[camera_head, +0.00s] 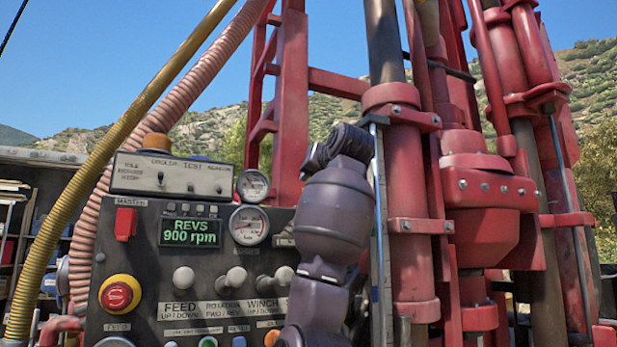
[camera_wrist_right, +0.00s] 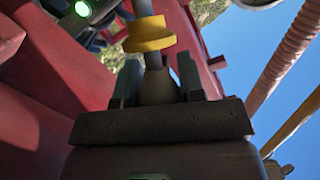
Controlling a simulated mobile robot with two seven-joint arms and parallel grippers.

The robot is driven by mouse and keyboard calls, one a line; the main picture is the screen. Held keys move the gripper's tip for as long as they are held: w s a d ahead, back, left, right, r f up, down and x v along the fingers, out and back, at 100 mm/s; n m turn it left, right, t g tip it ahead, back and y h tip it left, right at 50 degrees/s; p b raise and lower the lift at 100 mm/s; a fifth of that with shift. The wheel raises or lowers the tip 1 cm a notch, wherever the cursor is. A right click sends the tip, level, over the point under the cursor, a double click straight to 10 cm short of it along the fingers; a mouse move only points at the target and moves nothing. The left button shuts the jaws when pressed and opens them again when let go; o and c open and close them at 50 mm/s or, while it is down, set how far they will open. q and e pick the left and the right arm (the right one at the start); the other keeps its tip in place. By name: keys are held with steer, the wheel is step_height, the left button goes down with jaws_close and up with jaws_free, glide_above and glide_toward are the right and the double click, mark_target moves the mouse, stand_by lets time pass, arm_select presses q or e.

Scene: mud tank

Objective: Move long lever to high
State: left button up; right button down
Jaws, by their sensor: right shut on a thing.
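In the right wrist view, my right gripper (camera_wrist_right: 158,82) is shut on the end of a grey lever (camera_wrist_right: 143,8), with one dark finger on each side of it. A yellow collar (camera_wrist_right: 150,36) sits around the lever just beyond the fingertips. In the head view, my purple-grey right arm stands in front of the control panel, with its wrist raised beside the red mast. The fingers and the held lever are hidden from the head view there. My left gripper is in neither view.
The control panel (camera_head: 140,245) has short white-knobbed levers (camera_head: 183,279), gauges (camera_head: 249,225), a REVS 900 rpm display (camera_head: 190,232) and a red emergency button (camera_head: 117,296). Red rig pipes (camera_head: 410,230) stand close right of my arm. A yellow hose (camera_head: 75,195) and pink hose (camera_head: 180,95) run at left.

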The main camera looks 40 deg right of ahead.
steer(key=shift+d, duration=0.1)
stand_by(0.3)
steer(key=c, duration=0.7)
jaws_free()
steer(key=shift+s+d, duration=0.1)
steer(key=shift+c, duration=0.2)
steer(key=shift+s, duration=0.1)
steer(key=b+v, duration=0.2)
steer(key=v, duration=0.8)
steer(key=shift+s, duration=0.3)
steer(key=shift+f, duration=0.1)
